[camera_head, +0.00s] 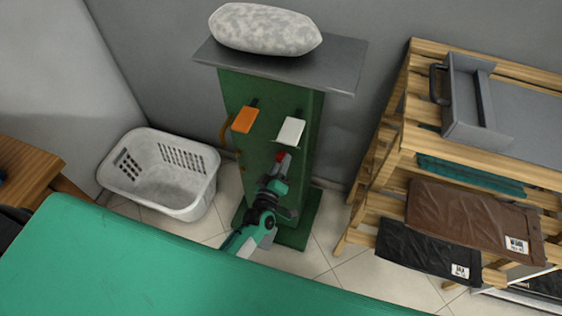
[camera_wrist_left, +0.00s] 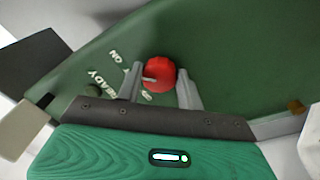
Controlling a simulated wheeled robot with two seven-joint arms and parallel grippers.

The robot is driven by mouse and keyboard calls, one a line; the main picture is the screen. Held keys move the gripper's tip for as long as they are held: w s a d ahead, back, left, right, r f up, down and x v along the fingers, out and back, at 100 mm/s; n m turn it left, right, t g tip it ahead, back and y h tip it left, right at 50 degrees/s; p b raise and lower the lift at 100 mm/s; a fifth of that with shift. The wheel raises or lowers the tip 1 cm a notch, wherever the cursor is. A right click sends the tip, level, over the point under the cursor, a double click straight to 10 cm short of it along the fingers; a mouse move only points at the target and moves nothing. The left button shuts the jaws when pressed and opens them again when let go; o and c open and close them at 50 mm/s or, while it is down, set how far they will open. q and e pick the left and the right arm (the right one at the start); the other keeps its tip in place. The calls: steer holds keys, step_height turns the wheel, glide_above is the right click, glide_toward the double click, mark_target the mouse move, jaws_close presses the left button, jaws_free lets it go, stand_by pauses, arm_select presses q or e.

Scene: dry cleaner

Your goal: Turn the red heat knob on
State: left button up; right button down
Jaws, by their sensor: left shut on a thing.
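The red heat knob (camera_wrist_left: 158,74) sits on the face of a green machine (camera_wrist_left: 225,60). White lettering, including "ON" and "READY", is printed beside the knob. In the head view the knob (camera_head: 281,156) shows as a small red spot low on the green column (camera_head: 262,185). My left gripper (camera_wrist_left: 160,85) has one finger on each side of the knob and is shut on it. In the head view my left gripper (camera_head: 284,164) reaches up to the column front and partly covers the knob. My right gripper is not in view.
A grey top with a pale padded form (camera_head: 265,29) overhangs the column. A white laundry basket (camera_head: 165,172) stands left, a wooden rack (camera_head: 400,110) right. A green surface (camera_head: 150,265) fills the foreground.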

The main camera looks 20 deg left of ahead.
arm_select(q)
steer(key=shift+m, duration=0.8)
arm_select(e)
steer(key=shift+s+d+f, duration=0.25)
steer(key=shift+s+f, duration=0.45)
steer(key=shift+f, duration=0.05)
arm_select(q)
steer(key=shift+f, duration=0.1)
steer(key=o, duration=1)
steer(key=shift+s, duration=0.1)
steer(key=s, duration=0.9)
steer(key=s+f, duration=0.1)
steer(key=s, duration=0.3)
steer(key=shift+s+a, duration=0.25)
steer(key=shift+s, duration=0.1)
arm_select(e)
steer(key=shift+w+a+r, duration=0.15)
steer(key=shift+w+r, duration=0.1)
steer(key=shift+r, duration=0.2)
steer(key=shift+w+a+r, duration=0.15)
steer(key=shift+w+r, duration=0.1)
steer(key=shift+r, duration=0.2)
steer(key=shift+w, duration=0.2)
